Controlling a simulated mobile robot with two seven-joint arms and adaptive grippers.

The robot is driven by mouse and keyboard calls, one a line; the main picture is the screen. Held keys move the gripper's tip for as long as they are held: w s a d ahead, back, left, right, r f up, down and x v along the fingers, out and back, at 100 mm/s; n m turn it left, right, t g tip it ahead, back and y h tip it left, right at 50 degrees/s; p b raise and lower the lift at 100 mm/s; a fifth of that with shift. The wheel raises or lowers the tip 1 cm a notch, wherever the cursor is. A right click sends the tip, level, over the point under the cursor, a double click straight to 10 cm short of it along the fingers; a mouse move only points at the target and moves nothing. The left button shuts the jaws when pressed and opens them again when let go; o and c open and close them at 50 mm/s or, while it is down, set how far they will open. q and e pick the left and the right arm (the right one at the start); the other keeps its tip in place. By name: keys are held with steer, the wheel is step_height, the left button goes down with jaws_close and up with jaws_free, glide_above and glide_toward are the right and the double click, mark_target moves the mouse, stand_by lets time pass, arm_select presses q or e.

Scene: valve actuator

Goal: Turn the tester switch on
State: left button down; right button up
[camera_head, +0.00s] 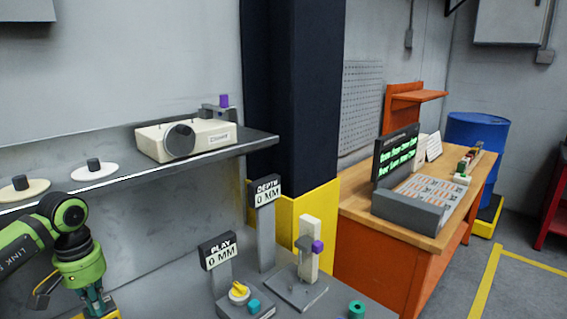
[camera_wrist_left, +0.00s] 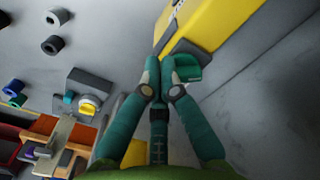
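My left gripper (camera_head: 97,303) points down at the lower left of the head view. In the left wrist view its two green fingers (camera_wrist_left: 159,68) come together at the tips, with little or no gap, and nothing shows clearly held. Just beyond the tips is a yellow box (camera_wrist_left: 208,22) with a dark grey panel and a green block (camera_wrist_left: 187,68), which looks like the tester with its switch. The block lies beside the right fingertip; whether they touch I cannot tell. In the head view only a yellow edge (camera_head: 103,314) of the box shows below the gripper. My right gripper is not in view.
The PLAY display (camera_head: 219,252) stands by a yellow knob (camera_head: 239,291). The DEPTH display (camera_head: 265,192) stands near a post with a purple knob (camera_head: 317,246). A shelf (camera_head: 240,147) with a cream device (camera_head: 187,138) runs above. An orange bench (camera_head: 370,250) is at right.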

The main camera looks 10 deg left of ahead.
arm_select(q)
steer(key=shift+s+a+r, duration=0.15)
steer(key=shift+a, duration=0.35)
steer(key=shift+s+a+r+p, duration=0.15)
steer(key=shift+s+a+p, duration=0.3)
steer(key=shift+a+p, duration=0.15)
steer(key=shift+a, duration=0.15)
steer(key=shift+s+d+f, duration=0.1)
steer(key=shift+d+f, duration=0.1)
step_height(320, 180, up, 6)
steer(key=p, duration=0.5)
steer(key=shift+f, duration=0.1)
